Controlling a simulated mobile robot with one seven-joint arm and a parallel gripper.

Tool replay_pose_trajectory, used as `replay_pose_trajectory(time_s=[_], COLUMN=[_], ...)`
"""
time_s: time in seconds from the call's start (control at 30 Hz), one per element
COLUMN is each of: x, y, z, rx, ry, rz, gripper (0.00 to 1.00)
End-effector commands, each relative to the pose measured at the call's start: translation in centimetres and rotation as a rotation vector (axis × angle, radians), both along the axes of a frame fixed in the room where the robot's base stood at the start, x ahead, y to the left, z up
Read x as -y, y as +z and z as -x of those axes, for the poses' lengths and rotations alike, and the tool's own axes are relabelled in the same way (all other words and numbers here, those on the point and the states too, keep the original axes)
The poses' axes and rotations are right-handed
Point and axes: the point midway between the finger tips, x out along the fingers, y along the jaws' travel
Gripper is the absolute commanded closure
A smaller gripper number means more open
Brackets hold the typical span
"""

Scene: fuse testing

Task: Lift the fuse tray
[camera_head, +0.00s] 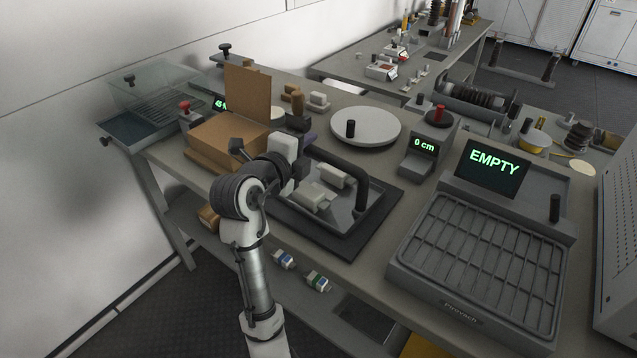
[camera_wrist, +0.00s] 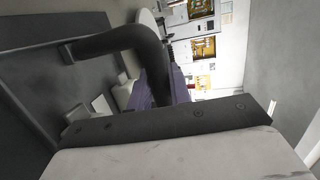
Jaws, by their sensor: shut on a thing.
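The fuse tray (camera_head: 363,188) is a dark grey tray with a tall bent handle at each end, at the middle of the workbench. White block-shaped fuses (camera_head: 313,196) lie in it. My gripper (camera_head: 303,160) is at the tray's far-left end and is shut on the handle there, which my wrist mostly hides. In the wrist view a thick dark handle bar (camera_wrist: 118,42) curves down to the purple-grey fingers (camera_wrist: 178,85). The tray appears level over a dark flat base (camera_head: 345,250); I cannot tell whether a gap lies between them.
A tester with a slatted bed (camera_head: 480,265) and an "EMPTY" screen (camera_head: 494,168) stands at the right. A "0 cm" display unit (camera_head: 425,150) and a round white plate (camera_head: 366,127) are behind the tray. An open cardboard box (camera_head: 222,140) is close at the left.

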Motion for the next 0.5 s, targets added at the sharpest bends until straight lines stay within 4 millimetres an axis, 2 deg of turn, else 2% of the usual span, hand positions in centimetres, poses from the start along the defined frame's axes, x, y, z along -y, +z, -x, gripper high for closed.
replay_pose_trajectory(time_s=[0.23,0.5], x=[-0.01,-0.01], y=[-0.02,0.94], z=[0.01,0.02], rx=[-0.001,0.003], ry=[0.0,0.001], rz=[0.0,0.0], gripper=[1.0,1.0])
